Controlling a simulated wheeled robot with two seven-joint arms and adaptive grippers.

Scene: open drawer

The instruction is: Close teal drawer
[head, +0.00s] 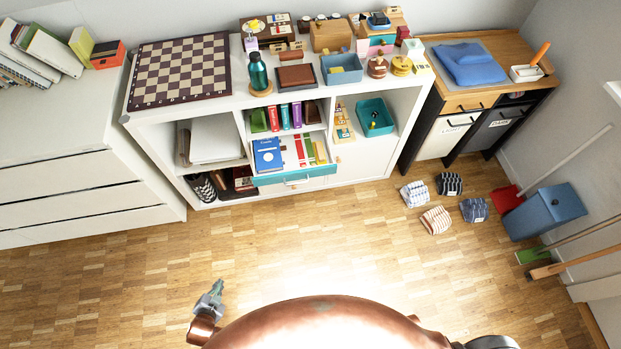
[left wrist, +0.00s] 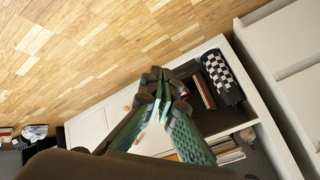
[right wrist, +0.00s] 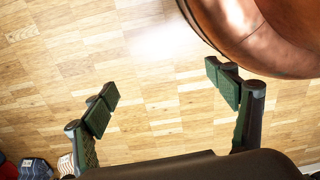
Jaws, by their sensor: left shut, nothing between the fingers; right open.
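The teal drawer (head: 295,177) sticks out of the lower middle of the white shelf unit in the head view. It is open, and a blue book and other flat items lie in it. My left gripper (head: 213,291) is low at the left, over the floor and well apart from the drawer front. In the left wrist view its fingers (left wrist: 165,76) are shut with nothing between them, and they cover part of the shelf unit. I cannot make out the drawer there. My right gripper (right wrist: 165,90) is open and empty over the floor in the right wrist view.
Folded cloths (head: 436,220) and a blue bin (head: 545,212) are at the right. The floor before the drawer is clear.

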